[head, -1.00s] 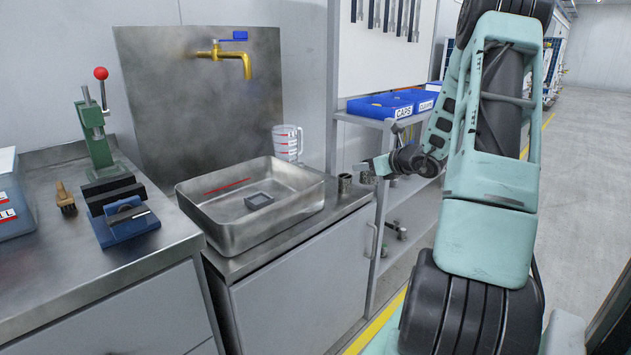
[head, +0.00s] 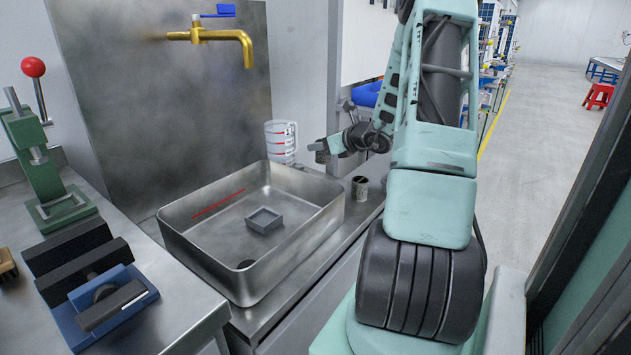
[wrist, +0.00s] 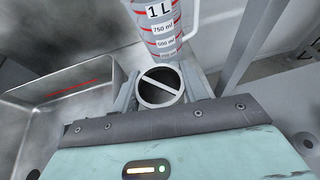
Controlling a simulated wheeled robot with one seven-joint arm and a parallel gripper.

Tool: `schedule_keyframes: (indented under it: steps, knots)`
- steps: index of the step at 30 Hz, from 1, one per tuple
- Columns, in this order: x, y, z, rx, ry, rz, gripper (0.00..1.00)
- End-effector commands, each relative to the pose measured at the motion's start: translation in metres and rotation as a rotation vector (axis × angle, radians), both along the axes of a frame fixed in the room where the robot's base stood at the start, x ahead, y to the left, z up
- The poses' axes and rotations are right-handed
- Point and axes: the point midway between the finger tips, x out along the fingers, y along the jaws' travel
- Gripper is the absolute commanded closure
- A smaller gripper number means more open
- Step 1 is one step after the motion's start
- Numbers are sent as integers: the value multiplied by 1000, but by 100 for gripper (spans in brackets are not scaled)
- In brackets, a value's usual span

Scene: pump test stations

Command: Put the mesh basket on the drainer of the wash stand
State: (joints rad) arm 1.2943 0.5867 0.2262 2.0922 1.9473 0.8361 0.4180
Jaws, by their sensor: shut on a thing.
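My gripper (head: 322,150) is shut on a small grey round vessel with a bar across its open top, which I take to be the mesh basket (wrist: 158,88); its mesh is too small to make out. In the head view the gripper is in the air near the basin's back right corner, right of the measuring jug. The wash stand's steel basin (head: 190,262) has a red line on its inner wall, a small grey square tray (head: 264,221) and a dark round spot on its floor. I cannot tell which part is the drainer.
The measuring jug (head: 281,143) stands behind the basin and shows close by in the wrist view (wrist: 165,35). A small dark cup (head: 360,188) stands on the right ledge. A brass tap (head: 225,40) overhangs the back. A green press (head: 45,150) and blue vise (head: 105,300) are left.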

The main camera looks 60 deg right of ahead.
Motion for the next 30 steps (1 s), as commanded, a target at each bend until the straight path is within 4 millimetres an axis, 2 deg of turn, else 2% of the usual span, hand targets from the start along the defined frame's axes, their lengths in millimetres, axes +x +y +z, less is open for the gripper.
schedule_keyframes:
  steps: [7, 16, 21, 30]
  knots:
    - [0, 0, -45, 6, 0, -1, 83]
    - [0, 0, -71, 4, 0, -2, 83]
    - [0, 0, -95, 2, 1, 0, 83]
    - [0, 0, -99, 0, 0, 0, 83]
